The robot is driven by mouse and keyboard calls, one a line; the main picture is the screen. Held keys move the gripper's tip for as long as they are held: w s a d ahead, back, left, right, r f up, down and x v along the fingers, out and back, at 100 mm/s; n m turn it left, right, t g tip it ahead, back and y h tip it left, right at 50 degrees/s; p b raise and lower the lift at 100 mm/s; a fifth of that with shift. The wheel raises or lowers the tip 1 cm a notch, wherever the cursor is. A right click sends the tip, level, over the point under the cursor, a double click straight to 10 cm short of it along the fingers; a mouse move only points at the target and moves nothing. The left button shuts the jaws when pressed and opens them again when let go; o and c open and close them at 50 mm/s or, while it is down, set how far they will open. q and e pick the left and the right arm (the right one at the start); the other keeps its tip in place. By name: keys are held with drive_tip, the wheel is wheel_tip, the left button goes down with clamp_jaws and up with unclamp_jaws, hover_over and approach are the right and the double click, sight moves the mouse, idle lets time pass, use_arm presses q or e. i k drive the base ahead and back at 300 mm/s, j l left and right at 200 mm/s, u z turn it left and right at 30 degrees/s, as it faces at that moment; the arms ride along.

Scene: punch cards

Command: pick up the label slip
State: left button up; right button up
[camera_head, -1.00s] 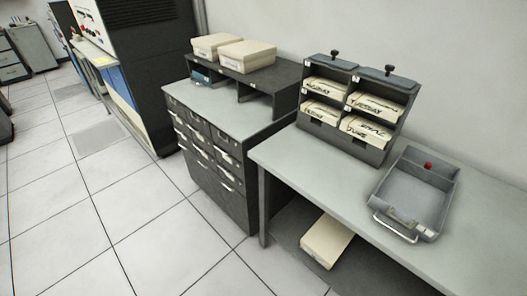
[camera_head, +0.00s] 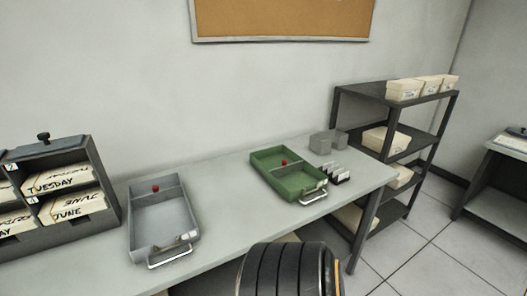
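I cannot make out a label slip for certain. Several small pale cards or slips (camera_head: 337,173) stand in a row with dark parts on the table, right of the green tray (camera_head: 262,181). The grey tray (camera_head: 139,228) has a small pale tag at its front, above the wire handle, and the green tray has a similar one. Neither of my grippers shows. A dark ribbed rounded part, which seems to be of my own arm, rises at the bottom middle and hides part of the table's front edge.
The grey table (camera_head: 226,200) has free room between the two trays. A dark card rack (camera_head: 98,208) with labelled card stacks stands at the left. Two grey blocks (camera_head: 320,143) sit at the back right. A dark shelf unit (camera_head: 385,154) with cream boxes stands beyond the table's right end.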

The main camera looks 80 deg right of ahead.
sight(331, 170)
drive_tip(key=k+l+z, duration=0.1)
drive_tip(key=l+z, duration=0.15)
drive_tip(key=z, duration=0.15)
drive_tip(key=l+z, duration=0.4)
drive_tip(key=k+l+z, duration=0.1)
drive_tip(key=z, duration=0.3)
drive_tip(key=l+z, duration=0.1)
drive_tip(key=l, duration=0.55)
drive_tip(key=i+l+z, duration=0.1)
drive_tip(key=l, duration=0.6)
drive_tip(key=l+z, duration=0.1)
drive_tip(key=l, duration=0.55)
drive_tip(key=i+l+z, duration=0.1)
drive_tip(key=l, duration=0.55)
drive_tip(key=i, duration=0.05)
